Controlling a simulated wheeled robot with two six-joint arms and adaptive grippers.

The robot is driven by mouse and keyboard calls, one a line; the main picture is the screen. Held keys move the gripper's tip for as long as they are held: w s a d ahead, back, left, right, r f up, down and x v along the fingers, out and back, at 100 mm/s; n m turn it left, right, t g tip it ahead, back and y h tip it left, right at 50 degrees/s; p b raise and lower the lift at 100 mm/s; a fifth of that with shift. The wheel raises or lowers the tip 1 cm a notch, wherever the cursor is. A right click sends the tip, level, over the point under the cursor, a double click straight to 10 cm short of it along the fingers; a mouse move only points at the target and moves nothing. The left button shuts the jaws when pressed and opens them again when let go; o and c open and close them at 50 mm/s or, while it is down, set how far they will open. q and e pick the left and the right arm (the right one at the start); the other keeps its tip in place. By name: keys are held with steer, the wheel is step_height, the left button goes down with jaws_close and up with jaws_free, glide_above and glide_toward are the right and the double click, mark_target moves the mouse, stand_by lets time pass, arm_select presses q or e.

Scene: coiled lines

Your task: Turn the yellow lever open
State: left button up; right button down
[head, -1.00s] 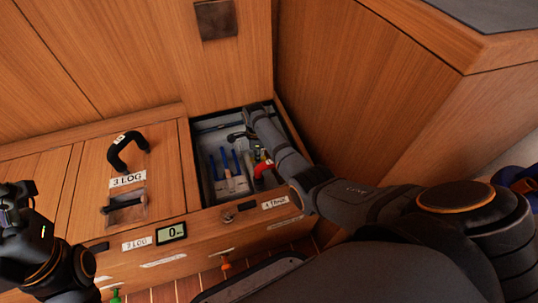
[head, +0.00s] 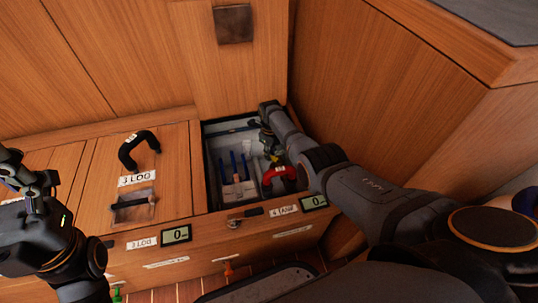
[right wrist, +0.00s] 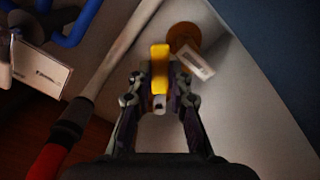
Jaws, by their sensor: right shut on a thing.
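The yellow lever (right wrist: 160,67) stands between my right gripper's fingertips in the right wrist view. My right gripper (right wrist: 160,80) is shut on it, with a finger on each side. In the head view my right gripper (head: 271,146) reaches down into the open locker, and only a small bit of yellow shows below it. A round orange-brown fitting (right wrist: 184,38) with a white tag (right wrist: 195,65) is just beyond the lever. My left gripper (head: 28,185) is at the far left, away from the locker; its fingers are too unclear to judge.
A red handle (head: 280,173) is close below the right gripper. Blue handles (head: 236,163) stand to its left in the locker. A grey pipe (right wrist: 115,55) runs beside the lever. A closed lid with a black handle (head: 136,148) is left of the locker; wooden panels rise behind and right.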

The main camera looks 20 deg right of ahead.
steer(key=shift+w+d, duration=0.1)
steer(key=shift+d, duration=0.05)
stand_by(0.4)
steer(key=c, duration=1.2)
jaws_free()
